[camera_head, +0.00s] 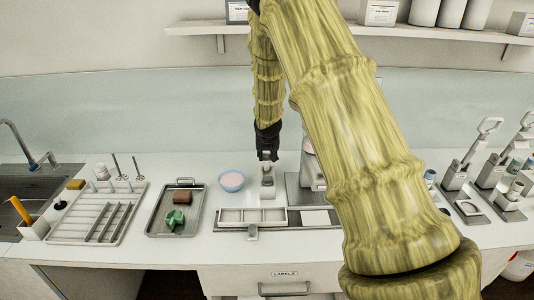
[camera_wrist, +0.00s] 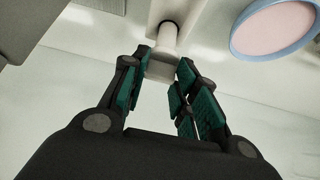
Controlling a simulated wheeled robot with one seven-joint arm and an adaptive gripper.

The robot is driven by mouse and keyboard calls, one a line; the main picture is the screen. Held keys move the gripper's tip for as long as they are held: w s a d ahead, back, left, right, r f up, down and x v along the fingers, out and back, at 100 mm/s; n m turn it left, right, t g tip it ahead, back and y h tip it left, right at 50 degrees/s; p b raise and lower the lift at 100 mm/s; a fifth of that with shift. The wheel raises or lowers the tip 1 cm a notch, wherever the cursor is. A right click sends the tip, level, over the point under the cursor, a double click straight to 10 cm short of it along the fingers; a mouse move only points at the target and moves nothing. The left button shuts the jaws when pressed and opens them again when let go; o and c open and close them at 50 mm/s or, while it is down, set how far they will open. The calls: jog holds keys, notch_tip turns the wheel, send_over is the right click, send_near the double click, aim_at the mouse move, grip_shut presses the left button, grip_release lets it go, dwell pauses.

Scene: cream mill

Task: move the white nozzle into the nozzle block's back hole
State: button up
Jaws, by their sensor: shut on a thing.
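The white nozzle (camera_wrist: 163,62) sits between my fingertips in the wrist view, its narrow end pointing away from me. My gripper (camera_wrist: 160,75) is shut on its wide end; it also shows in the head view (camera_head: 267,158). A pale block (camera_wrist: 182,8), which looks like the nozzle block, lies beyond it with a dark round hole. The nozzle's narrow end overlaps this hole in the picture; I cannot tell whether it is inside or only in front. In the head view the block (camera_head: 268,191) stands below my gripper, and the nozzle is too small to make out clearly.
A blue bowl with pink contents (camera_head: 231,181) stands just left of the block. A white compartment tray (camera_head: 230,216) lies in front. A metal tray (camera_head: 160,231) with green and brown pieces and a slotted rack (camera_head: 72,230) are farther left. My arm hides much of the right counter.

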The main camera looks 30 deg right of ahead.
aim_at(267, 161)
jog(key=shift+f+b, duration=1.35)
jog(key=shift+f, duration=1.1)
dwell(0.8)
jog(key=o, duration=1)
jog(key=shift+r, duration=0.1)
jog(key=shift+s+r+p, duration=0.1)
jog(key=shift+r+p, duration=1.7)
jog(key=shift+r, duration=1.15)
